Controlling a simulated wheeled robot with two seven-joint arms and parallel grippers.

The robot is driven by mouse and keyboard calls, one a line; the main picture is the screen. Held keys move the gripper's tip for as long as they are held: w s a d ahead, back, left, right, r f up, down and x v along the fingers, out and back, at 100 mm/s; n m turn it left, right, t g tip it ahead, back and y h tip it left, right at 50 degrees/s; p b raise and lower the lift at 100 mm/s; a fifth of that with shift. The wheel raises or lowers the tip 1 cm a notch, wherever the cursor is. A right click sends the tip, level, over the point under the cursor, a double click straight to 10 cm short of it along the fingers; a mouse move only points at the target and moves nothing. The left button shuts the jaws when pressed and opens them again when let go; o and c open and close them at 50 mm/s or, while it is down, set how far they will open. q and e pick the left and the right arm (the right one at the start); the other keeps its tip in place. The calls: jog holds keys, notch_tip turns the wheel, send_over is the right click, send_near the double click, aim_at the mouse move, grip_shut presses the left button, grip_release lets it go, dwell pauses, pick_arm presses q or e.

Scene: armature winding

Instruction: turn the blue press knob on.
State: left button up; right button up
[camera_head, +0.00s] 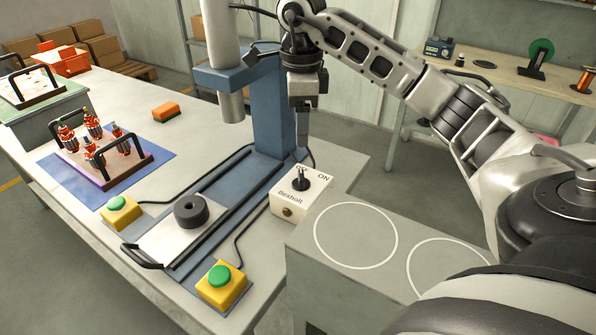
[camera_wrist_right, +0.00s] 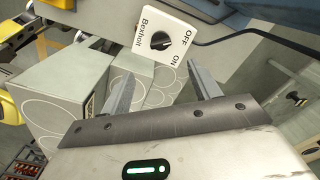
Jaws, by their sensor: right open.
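The press's switch box (camera_head: 306,204) is white, labelled "Bexholt", and stands beside the blue press (camera_head: 272,115). Its black knob (camera_head: 301,182) is on the top face, with "ON" printed near it. In the wrist view the box (camera_wrist_right: 178,22) lies beyond my fingertips, and the knob (camera_wrist_right: 160,41) sits between the "OFF" and "ON" marks. I cannot tell where the knob points. My right gripper (camera_head: 302,138) points down above the box, apart from the knob. In the wrist view its two fingers (camera_wrist_right: 158,72) are spread and empty. My left gripper is out of view.
A grey block with white circles (camera_head: 357,236) stands close to the switch box. The press column is close to my gripper.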

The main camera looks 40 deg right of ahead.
aim_at(301, 175)
notch_tip(301, 175, down, 12)
jog(key=shift+f+p, duration=0.2)
jog(key=shift+p, duration=0.2)
jog(key=c, duration=1)
